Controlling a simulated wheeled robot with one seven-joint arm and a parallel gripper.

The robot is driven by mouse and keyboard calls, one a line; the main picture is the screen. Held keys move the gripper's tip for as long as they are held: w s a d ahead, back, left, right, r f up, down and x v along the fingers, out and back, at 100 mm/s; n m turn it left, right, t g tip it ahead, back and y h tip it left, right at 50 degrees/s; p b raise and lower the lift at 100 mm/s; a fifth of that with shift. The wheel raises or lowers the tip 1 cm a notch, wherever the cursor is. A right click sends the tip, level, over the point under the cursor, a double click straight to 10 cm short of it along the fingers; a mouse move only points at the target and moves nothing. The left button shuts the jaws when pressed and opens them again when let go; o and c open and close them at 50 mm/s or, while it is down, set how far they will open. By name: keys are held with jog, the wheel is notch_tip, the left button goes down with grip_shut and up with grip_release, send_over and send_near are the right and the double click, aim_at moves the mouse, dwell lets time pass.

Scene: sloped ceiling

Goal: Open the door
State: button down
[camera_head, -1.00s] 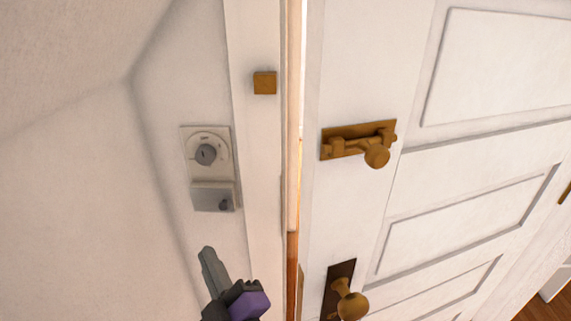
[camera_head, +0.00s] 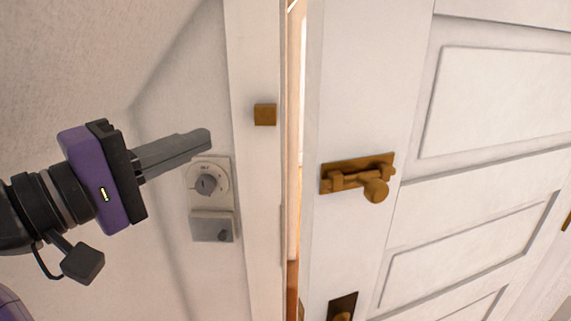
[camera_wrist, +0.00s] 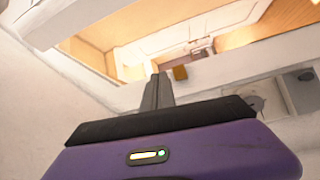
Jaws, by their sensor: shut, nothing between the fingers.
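The white panelled door (camera_head: 365,90) stands slightly ajar on the right in the head view, with a narrow bright gap between it and the frame. A brass slide latch (camera_head: 357,175) with a round knob is on its edge side. A brass door knob (camera_head: 342,314) on a dark plate is partly cut off at the bottom. My gripper (camera_head: 208,138) is shut and empty, left of the door frame, pointing right in front of the wall. In the wrist view my gripper (camera_wrist: 158,80) points toward the opening, through which a lit room shows.
A white door frame (camera_head: 255,200) with a small brass catch (camera_head: 265,114) stands between my gripper and the door. A wall plate with a grey dial (camera_head: 206,184) is just below my fingertips in the head view.

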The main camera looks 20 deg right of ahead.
jog(key=s+d+f+g+p, duration=0.1)
jog(key=s+d+g, duration=0.1)
jog(key=d, duration=0.3)
jog(key=s+d+f+g+h+p, duration=0.1)
jog(key=s+d, duration=0.1)
jog(key=d, duration=0.4)
jog(key=shift+s+d+f+m+g+p, duration=0.2)
jog(key=shift+f+m+g+p, duration=0.1)
jog(key=shift+g, duration=0.1)
